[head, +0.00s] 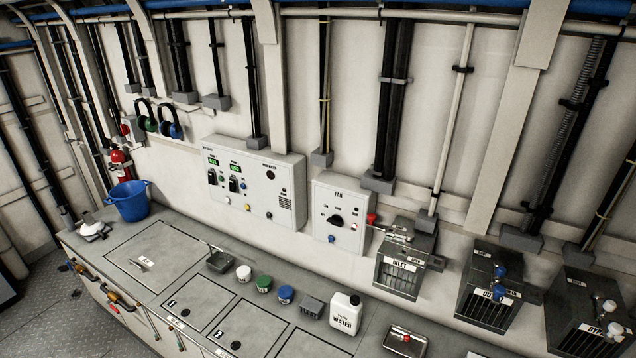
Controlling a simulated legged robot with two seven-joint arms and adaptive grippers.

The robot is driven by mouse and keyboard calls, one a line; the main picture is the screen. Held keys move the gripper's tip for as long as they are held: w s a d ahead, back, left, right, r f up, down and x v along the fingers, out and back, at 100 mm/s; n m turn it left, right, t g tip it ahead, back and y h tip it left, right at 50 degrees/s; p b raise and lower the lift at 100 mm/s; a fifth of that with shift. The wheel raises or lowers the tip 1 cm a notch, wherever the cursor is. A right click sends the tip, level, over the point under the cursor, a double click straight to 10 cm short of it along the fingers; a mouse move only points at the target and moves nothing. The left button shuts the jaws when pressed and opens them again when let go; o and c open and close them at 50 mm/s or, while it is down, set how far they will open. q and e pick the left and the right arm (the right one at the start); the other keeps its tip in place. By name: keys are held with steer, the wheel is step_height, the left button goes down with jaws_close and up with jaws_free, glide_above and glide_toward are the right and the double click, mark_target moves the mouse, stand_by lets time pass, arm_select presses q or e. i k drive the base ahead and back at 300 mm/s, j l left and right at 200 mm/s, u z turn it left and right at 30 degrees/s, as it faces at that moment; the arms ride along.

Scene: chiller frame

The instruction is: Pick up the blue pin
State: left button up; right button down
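No part clearly reads as a loose blue pin. I cannot tell whether either is the pin. Another small blue knob (331,238) is on the lower left of the white fan panel (350,205). Neither of my grippers is in view.
The grey counter holds jars with white (243,273), green (263,284) and blue (286,294) lids, a white water jug (345,314) and a metal tray (405,341) with a red-tipped item. A blue bucket (129,201) stands at the left. The counter's left part is mostly clear.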

mark_target(501, 272)
steer(key=z, duration=2.2)
